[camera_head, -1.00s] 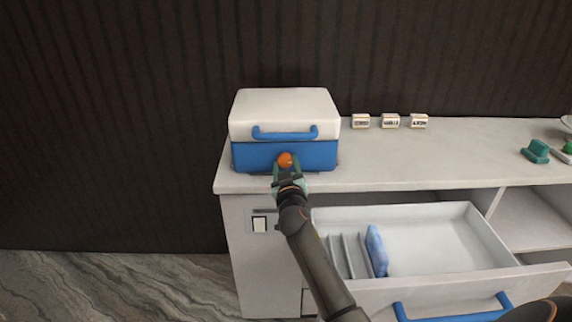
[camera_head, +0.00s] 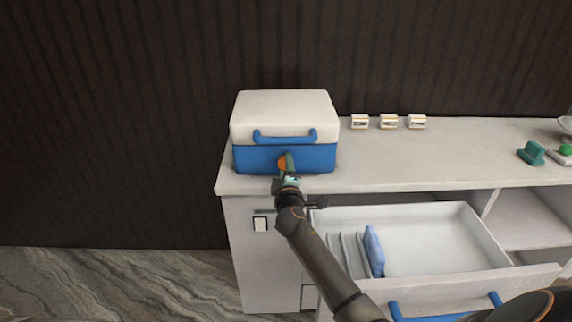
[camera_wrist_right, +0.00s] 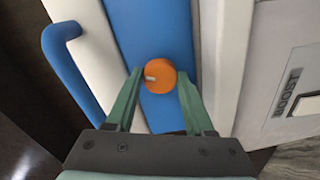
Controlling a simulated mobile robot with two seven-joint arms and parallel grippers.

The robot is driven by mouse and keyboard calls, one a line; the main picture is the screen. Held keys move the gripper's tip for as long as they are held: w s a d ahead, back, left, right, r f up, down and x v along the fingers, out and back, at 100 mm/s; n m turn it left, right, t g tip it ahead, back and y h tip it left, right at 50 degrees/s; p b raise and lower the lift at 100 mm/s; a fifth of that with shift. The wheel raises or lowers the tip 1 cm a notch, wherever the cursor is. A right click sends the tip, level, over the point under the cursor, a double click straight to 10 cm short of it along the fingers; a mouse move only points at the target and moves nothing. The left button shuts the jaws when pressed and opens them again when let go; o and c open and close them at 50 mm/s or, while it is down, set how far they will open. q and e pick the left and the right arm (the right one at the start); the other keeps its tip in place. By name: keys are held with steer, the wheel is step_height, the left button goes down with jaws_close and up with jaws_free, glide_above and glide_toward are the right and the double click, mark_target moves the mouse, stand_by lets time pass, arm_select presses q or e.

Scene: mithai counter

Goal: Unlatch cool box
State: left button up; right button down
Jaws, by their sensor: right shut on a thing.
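The cool box has a white lid (camera_head: 285,108) and a blue body (camera_head: 250,160), and stands at the left end of the counter. The lid lies closed on the body, with a blue handle (camera_head: 285,136) across its front. An orange round knob (camera_wrist_right: 158,77) with a short pale mark sits on the blue front; it shows partly in the head view. My right gripper (camera_wrist_right: 159,82) is shut on the knob, one green finger on each side. In the head view a finger of the right gripper (camera_head: 287,163) hides part of the knob. My left gripper is not in view.
An open drawer (camera_head: 440,240) with dividers and a blue pack (camera_head: 374,251) juts out below the counter (camera_head: 420,160). Several small labelled blocks (camera_head: 388,121) stand at the back. Green items (camera_head: 532,153) lie at the far right. A switch marked BOOST (camera_wrist_right: 305,105) is on the cabinet front.

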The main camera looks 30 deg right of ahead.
steer(key=n+p, duration=0.1)
steer(key=n, duration=0.2)
steer(key=shift+r, duration=0.15)
steer(key=shift+n+p, duration=0.35)
steer(key=shift+n, duration=0.55)
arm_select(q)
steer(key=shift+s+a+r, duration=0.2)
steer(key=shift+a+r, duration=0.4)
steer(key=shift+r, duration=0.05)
arm_select(e)
steer(key=shift+n+h, duration=0.3)
steer(key=shift+n, duration=0.1)
steer(key=shift+c, duration=1.3)
jaws_free()
arm_select(q)
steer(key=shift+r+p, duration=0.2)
steer(key=shift+p, duration=0.1)
arm_select(e)
steer(key=v, duration=1.2)
steer(key=shift+s+a, duration=0.15)
steer(key=shift+s, duration=0.05)
